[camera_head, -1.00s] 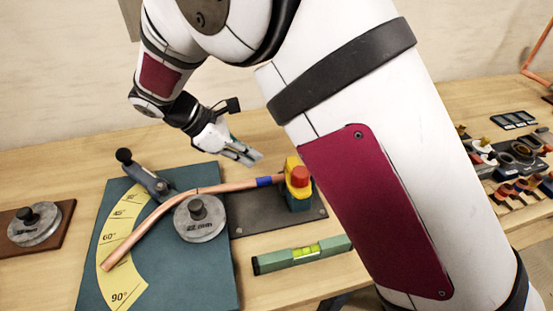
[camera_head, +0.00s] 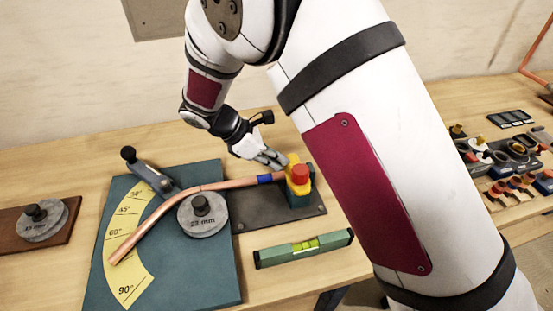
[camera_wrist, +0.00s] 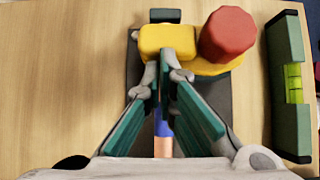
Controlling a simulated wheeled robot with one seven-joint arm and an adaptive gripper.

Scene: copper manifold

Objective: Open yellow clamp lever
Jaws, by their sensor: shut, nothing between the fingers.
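The yellow clamp lever (camera_head: 292,163) sits on the clamp beside a red knob (camera_head: 301,174), on a dark base plate (camera_head: 250,213). In the wrist view the yellow lever (camera_wrist: 168,40) lies just beyond my fingertips, with the red knob (camera_wrist: 227,35) to its right. My gripper (camera_head: 284,163) is shut and empty, its tips right at the lever; I cannot tell whether they touch it. The copper pipe (camera_head: 215,186), with a blue band (camera_head: 265,180), runs into the clamp. In the wrist view the pipe (camera_wrist: 163,147) shows below my fingers.
A teal bending board (camera_head: 195,275) with a yellow angle scale (camera_head: 133,275) and a round former (camera_head: 203,222) stands left of the clamp. A green spirit level (camera_head: 304,248) lies in front. Fittings (camera_head: 515,150) lie at the right. Bare table lies behind the board.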

